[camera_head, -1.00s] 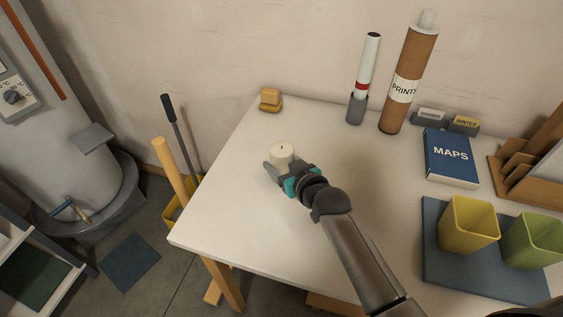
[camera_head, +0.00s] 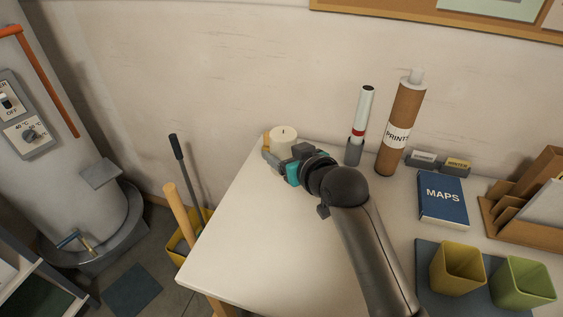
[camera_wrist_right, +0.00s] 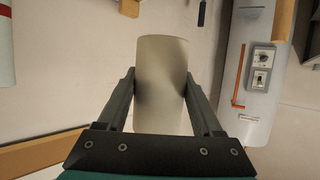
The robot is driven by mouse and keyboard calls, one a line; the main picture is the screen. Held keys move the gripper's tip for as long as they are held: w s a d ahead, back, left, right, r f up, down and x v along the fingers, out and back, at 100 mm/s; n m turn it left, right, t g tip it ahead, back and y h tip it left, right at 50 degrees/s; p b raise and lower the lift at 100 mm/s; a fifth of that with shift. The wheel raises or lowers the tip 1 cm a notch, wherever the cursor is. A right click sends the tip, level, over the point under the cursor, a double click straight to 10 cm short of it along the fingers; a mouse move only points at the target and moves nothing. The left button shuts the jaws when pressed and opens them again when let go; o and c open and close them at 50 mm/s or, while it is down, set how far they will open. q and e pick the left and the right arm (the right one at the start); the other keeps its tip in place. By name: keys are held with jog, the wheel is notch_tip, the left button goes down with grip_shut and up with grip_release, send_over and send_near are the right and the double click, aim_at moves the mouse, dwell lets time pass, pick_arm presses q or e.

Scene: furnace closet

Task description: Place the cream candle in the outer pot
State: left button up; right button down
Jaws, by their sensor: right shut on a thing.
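The cream candle (camera_head: 284,136) is a short pale cylinder with a dark wick. My right gripper (camera_head: 283,156) is shut on it and holds it upright, seemingly above the table's far left corner. In the right wrist view the candle (camera_wrist_right: 163,60) fills the space between the two fingers (camera_wrist_right: 163,90). A yellow pot (camera_head: 457,270) and a green pot (camera_head: 523,286) stand side by side on a dark blue mat (camera_head: 428,252) at the right front; the green one is farther right. The visible insides look empty. My left gripper is not in view.
The white table (camera_head: 235,235) is clear at left and centre. A blue MAPS book (camera_head: 442,199), a brown PRINTS tube (camera_head: 401,125), a white tube in a grey holder (camera_head: 353,150) and a wooden organizer (camera_head: 520,222) stand along the back and right.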

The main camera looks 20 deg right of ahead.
aim_at(282, 135)
jog(key=shift+r, duration=0.95)
jog(key=shift+h, duration=0.6)
jog(key=r, duration=0.8)
jog(key=shift+s+a+r, duration=0.15)
jog(key=shift+s+a, duration=0.05)
jog(key=shift+s, duration=0.05)
jog(key=s+d+r+m+h, duration=0.1)
jog(key=s+r+m, duration=0.1)
jog(key=s+r, duration=0.2)
notch_tip(282, 135, up, 3)
jog(key=shift+d+r, duration=0.15)
